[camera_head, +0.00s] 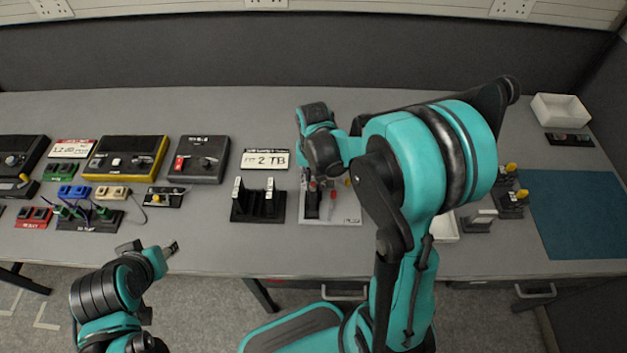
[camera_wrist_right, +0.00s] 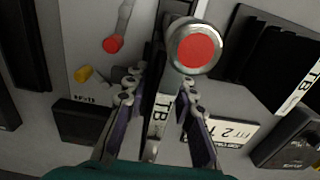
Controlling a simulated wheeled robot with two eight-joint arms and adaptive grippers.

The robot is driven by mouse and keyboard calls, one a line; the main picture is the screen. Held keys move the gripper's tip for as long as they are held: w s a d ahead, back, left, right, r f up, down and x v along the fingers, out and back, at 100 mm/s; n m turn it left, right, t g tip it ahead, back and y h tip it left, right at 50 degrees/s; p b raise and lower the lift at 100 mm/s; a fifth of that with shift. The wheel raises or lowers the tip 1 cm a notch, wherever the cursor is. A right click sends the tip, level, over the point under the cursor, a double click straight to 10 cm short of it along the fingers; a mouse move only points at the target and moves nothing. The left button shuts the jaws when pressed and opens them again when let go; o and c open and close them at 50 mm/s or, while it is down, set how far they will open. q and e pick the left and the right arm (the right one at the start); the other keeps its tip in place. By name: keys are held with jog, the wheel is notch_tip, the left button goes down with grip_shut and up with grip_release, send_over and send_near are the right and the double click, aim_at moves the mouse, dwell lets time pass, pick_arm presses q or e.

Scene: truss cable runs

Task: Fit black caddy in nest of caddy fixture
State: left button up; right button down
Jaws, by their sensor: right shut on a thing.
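In the head view the right gripper (camera_head: 318,182) is over the caddy fixture (camera_head: 345,217), a light grey plate with red and yellow knobs. The fixture's plate also shows in the right wrist view (camera_wrist_right: 88,45). The caddy's lower end and the nest are largely hidden, so I cannot tell whether it is seated. A silvery cylinder with a red end (camera_wrist_right: 195,48) stands close beside the caddy. My left gripper (camera_head: 172,248) is empty near the table's front edge; its jaws are unclear.
A black rack (camera_head: 258,216) with upright caddies stands left of the fixture. A "FIT 2 TB" sign (camera_head: 265,160) lies behind it. Control boxes (camera_head: 127,158) and small coloured blocks fill the left. A blue mat (camera_head: 580,215) and white tray (camera_head: 560,110) are at right.

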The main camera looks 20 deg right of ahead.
jog(key=c, duration=0.9)
grip_release()
jog(key=shift+o, duration=0.2)
jog(key=shift+r+p, duration=2.95)
jog(key=shift+r, duration=0.9)
